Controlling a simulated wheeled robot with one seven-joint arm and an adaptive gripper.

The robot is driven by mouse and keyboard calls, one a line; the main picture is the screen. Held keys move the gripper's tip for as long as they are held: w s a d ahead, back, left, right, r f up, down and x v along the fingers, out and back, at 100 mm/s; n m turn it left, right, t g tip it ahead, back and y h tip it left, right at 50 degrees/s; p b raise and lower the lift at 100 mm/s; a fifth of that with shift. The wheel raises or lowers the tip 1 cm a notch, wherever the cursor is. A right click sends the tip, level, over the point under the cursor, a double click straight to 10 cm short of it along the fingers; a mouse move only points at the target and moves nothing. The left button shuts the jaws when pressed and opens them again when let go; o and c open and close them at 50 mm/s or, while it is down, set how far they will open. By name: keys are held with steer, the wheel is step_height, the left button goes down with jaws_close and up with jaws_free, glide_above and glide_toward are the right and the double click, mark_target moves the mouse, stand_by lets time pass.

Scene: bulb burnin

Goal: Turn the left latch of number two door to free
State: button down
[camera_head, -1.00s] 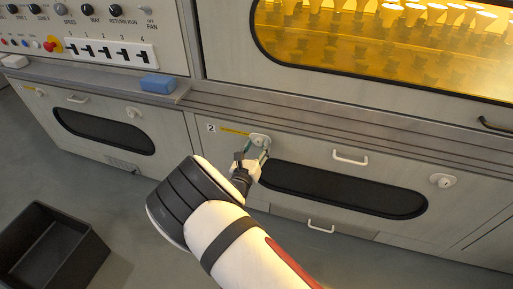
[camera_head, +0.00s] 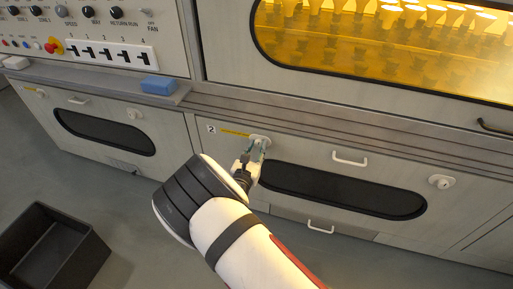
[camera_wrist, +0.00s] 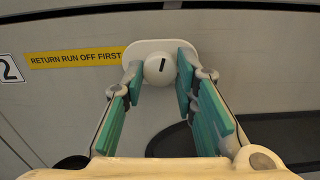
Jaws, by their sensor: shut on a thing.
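Number two door (camera_head: 300,160) is the front panel with a "2" label and a dark oval window. Its left latch (camera_wrist: 162,68) is a round white knob on a pale plate, with a short black mark standing close to upright; it also shows in the head view (camera_head: 259,138), partly covered by my fingers. My gripper (camera_wrist: 160,75) has its teal finger pads on either side of the knob and is shut on it; the head view shows the gripper (camera_head: 256,149) at the latch. The right latch (camera_head: 441,181) is a similar white knob at the door's other end.
A yellow "RETURN RUN OFF FIRST" label (camera_wrist: 75,58) lies left of the latch. A white handle (camera_head: 350,158) juts out between the latches. A blue block (camera_head: 158,85) sits on the ledge. A black bin (camera_head: 52,250) stands on the floor at left.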

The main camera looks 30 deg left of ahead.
steer(key=m, duration=0.3)
steer(key=shift+m, duration=0.4)
steer(key=m, duration=0.3)
steer(key=shift+m, duration=0.3)
steer(key=m, duration=0.4)
steer(key=shift+m, duration=1.7)
steer(key=c, duration=1.3)
jaws_free()
